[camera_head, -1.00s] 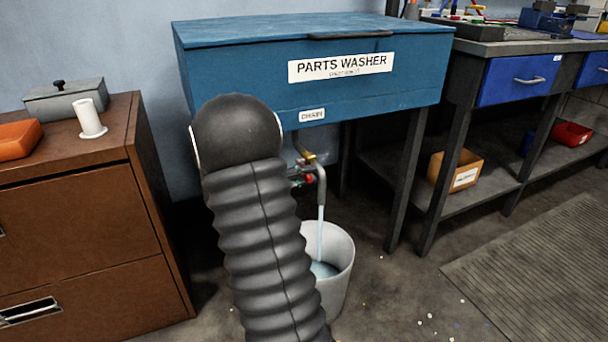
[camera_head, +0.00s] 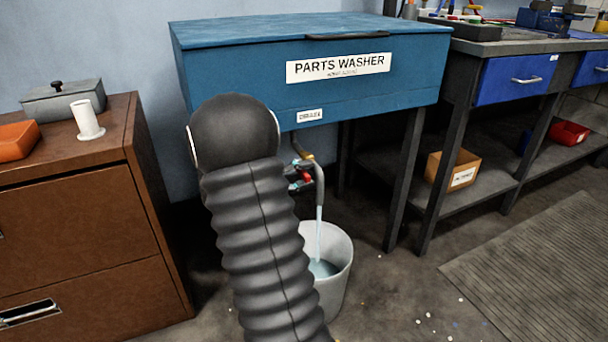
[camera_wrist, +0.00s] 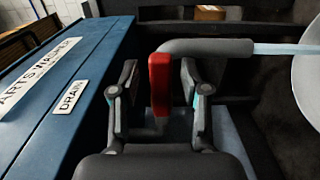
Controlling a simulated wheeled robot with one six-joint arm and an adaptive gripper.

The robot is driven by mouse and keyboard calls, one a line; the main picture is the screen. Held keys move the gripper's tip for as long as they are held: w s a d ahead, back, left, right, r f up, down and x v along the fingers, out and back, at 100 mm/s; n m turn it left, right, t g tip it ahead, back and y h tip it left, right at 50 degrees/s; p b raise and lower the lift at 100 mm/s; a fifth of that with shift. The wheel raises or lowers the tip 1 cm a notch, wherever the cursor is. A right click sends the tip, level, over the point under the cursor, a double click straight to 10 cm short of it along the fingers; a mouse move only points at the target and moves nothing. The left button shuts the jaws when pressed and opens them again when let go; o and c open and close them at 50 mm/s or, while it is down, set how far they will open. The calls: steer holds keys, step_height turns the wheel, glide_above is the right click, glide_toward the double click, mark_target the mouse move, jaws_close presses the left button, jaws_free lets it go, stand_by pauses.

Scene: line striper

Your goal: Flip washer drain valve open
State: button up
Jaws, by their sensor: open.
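The blue parts washer (camera_head: 240,75) stands against the wall, and its side shows in the wrist view (camera_wrist: 85,75). Below its drain label, the red valve handle (camera_wrist: 160,80) sits on the drain by the grey outlet pipe (camera_wrist: 205,47). Water runs from the pipe (camera_head: 320,185) into a white bucket (camera_head: 340,275). My gripper (camera_wrist: 159,88) is open, with one finger on each side of the red handle; small gaps show on both sides. In the head view, my arm hides most of the gripper and part of the valve.
A brown cabinet (camera_head: 75,215) with a grey box and white spool stands at left. Open floor and a ribbed mat (camera_head: 540,265) lie at front right.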

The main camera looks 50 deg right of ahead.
steer(key=v, duration=1.2)
stand_by(0.3)
